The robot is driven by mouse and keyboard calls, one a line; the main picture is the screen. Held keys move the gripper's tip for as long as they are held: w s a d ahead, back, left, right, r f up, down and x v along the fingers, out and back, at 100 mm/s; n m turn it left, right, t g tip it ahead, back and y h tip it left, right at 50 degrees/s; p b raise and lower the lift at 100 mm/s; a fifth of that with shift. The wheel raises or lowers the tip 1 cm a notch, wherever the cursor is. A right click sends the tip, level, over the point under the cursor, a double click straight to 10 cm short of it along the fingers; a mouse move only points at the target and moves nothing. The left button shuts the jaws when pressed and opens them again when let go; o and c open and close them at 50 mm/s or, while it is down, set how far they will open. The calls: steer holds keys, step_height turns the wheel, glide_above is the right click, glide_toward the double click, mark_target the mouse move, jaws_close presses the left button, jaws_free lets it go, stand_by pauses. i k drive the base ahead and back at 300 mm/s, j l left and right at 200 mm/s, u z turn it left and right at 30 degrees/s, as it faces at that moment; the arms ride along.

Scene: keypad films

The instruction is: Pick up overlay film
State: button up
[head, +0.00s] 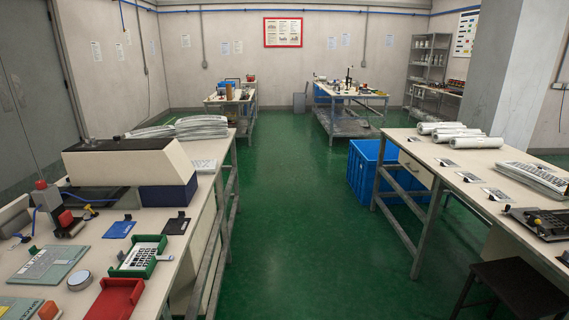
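Several film-like items are in the head view, and I cannot tell which one is the overlay film. A white sheet with a printed keypad (142,254) lies in a green frame on the left bench. A stack of printed sheets (534,179) lies on the right bench, with several small printed sheets (470,177) in a row beside it. Stacks of white sheets (201,127) lie at the far end of the left bench. A flat printed sheet (203,165) lies near the boxy machine. My gripper is not in view.
A beige and dark blue machine (130,165) stands on the left bench, near a red tray (115,299) and a round metal tin (80,280). White rolls (467,142) lie on the right bench.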

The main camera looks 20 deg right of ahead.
mark_target(496, 194)
steer(key=i+l+z, duration=0.1)
steer(key=i+z, duration=0.25)
steer(key=i, duration=0.2)
steer(key=i+z, duration=0.35)
steer(key=i, duration=0.2)
steer(key=i+j+z, duration=0.35)
steer(key=i, duration=0.2)
steer(key=i+j+z, duration=0.1)
steer(key=i+z, duration=0.25)
steer(key=i, duration=0.2)
